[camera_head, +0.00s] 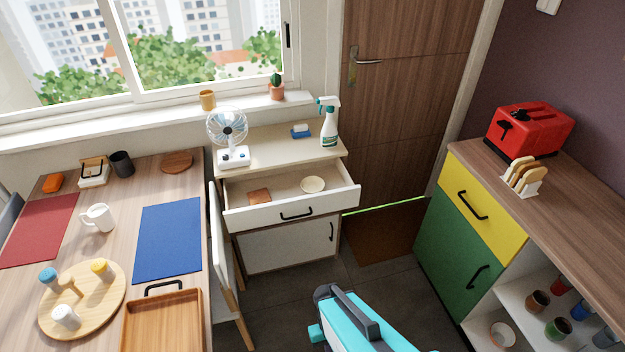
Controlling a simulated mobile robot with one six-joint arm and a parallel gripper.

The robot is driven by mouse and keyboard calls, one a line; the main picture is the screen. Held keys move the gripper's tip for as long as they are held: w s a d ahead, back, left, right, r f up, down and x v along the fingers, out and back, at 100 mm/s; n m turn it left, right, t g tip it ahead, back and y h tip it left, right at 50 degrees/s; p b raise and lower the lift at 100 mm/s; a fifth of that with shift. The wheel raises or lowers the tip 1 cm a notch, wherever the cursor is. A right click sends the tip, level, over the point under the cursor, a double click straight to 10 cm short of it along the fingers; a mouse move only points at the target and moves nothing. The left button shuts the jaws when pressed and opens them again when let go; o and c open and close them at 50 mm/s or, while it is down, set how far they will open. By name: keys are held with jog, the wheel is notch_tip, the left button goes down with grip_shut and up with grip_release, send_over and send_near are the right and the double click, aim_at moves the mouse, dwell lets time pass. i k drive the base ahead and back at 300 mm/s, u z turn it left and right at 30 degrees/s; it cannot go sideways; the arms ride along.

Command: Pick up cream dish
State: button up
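The cream dish (313,185) is a small, shallow round dish. It sits inside the open top drawer (296,212) of the low white cabinet, toward the right of the drawer. A flat brown square item (260,196) lies in the same drawer, to the left of the dish and apart from it. A turquoise and dark part of my arm shows at the bottom centre, well in front of the drawer. My gripper's fingers do not show.
A fan (229,137), blue sponge (301,131) and spray bottle (329,122) stand on the cabinet top. A chair (224,250) stands left of the drawer, beside the table (120,250). A yellow and green counter unit (470,215) is at right. Floor before the cabinet is clear.

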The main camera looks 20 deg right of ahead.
aim_at(311, 185)
jog(key=u, duration=0.1)
jog(key=k, duration=1)
jog(key=z, duration=0.8)
jog(key=i, duration=1.55)
jog(key=z, duration=0.05)
